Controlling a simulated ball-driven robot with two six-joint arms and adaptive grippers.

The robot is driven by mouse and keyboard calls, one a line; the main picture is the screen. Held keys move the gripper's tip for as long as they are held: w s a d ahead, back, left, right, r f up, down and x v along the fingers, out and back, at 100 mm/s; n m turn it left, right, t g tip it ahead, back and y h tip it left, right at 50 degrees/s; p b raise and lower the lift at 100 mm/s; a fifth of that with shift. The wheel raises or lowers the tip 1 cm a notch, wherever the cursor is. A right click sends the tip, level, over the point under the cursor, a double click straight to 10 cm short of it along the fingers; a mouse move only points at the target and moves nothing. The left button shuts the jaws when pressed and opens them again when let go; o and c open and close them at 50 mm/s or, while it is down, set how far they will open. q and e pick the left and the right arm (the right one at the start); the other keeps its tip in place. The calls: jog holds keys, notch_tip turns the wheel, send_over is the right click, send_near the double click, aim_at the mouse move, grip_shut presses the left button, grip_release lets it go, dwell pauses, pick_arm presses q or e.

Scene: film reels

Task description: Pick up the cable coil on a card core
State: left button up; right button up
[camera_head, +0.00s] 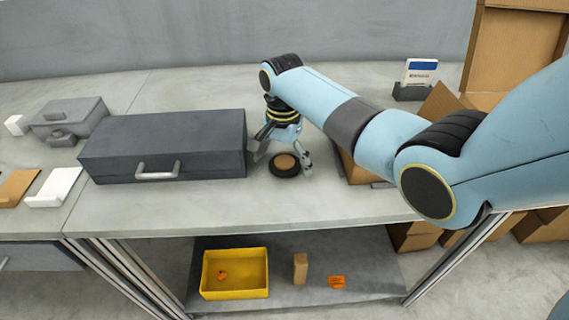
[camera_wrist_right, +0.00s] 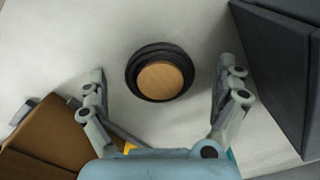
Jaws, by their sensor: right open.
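The cable coil is a black ring around a tan round core (camera_head: 285,164). It lies flat on the grey table, just right of the dark case. My right gripper (camera_head: 281,163) is open above the coil, with a finger to each side of it. In the right wrist view the coil (camera_wrist_right: 160,73) lies between and beyond the two open fingertips (camera_wrist_right: 163,72), with clear gaps on both sides; nothing is held. My left gripper does not show.
A dark case (camera_head: 165,147) stands close left of my right gripper. A cardboard box (camera_head: 355,168) is close on the right, partly behind my arm. A card holder (camera_head: 412,92) stands at the back right. The table front is clear. A yellow bin (camera_head: 235,294) sits on the lower shelf.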

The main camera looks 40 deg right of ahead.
jog(key=c, duration=1.3)
